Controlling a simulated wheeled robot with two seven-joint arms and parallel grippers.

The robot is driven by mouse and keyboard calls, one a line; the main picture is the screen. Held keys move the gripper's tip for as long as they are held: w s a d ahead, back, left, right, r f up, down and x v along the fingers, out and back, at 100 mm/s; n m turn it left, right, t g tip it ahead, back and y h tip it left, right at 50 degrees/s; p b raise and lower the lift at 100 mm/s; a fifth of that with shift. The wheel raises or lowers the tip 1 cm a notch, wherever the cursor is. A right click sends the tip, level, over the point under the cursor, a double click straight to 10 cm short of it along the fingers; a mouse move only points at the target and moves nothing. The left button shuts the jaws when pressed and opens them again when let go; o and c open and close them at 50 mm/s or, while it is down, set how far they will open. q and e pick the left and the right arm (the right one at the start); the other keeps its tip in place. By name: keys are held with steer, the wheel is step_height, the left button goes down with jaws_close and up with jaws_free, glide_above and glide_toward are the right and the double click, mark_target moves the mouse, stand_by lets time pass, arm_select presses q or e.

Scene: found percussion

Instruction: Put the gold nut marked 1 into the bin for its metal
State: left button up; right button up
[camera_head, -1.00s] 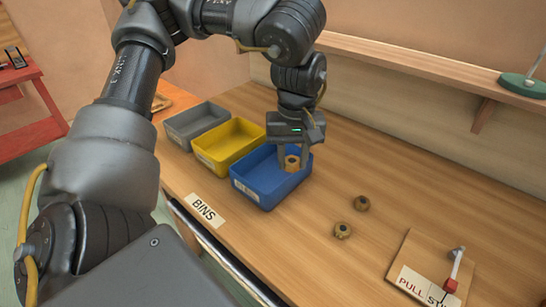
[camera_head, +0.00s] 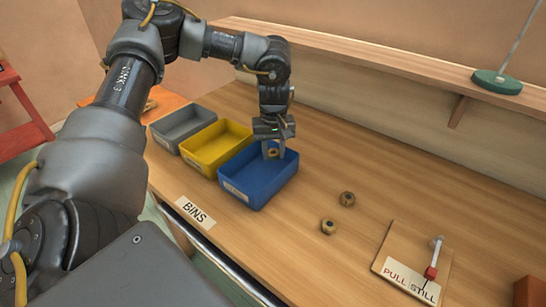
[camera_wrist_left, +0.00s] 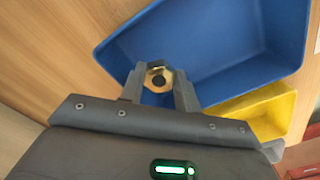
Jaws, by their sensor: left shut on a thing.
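A gold nut (camera_wrist_left: 158,77) is gripped between the fingers of my left gripper (camera_head: 272,152). The wrist view shows the nut at the fingertips over the blue bin (camera_wrist_left: 215,35), near its edge. In the head view the nut (camera_head: 272,154) and the gripper are at the far part of the blue bin (camera_head: 262,190). The yellow bin (camera_head: 213,147) stands to its left, and the grey bin (camera_head: 180,123) left of that. The number on the nut is not readable. My right gripper is not in view.
Two brownish-gold nuts (camera_head: 328,226) (camera_head: 347,199) lie on the wooden table right of the blue bin. A board marked PULL STILL (camera_head: 415,262) with a red-ended lever is at the right. A BINS label (camera_head: 195,211) lies in front. A shelf (camera_head: 390,65) runs along the wall.

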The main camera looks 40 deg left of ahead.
mark_target(273, 159)
arm_select(q)
steer(key=shift+f, duration=0.15)
steer(key=f, duration=0.2)
steer(key=f+p, duration=0.1)
steer(key=shift+w+a+f, duration=0.3)
steer(key=shift+f, duration=0.05)
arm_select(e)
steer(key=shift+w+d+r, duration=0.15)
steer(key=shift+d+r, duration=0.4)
arm_select(q)
steer(key=shift+s, duration=0.1)
steer(key=shift+f, duration=0.1)
steer(key=o, duration=0.8)
steer(key=shift+c, duration=0.2)
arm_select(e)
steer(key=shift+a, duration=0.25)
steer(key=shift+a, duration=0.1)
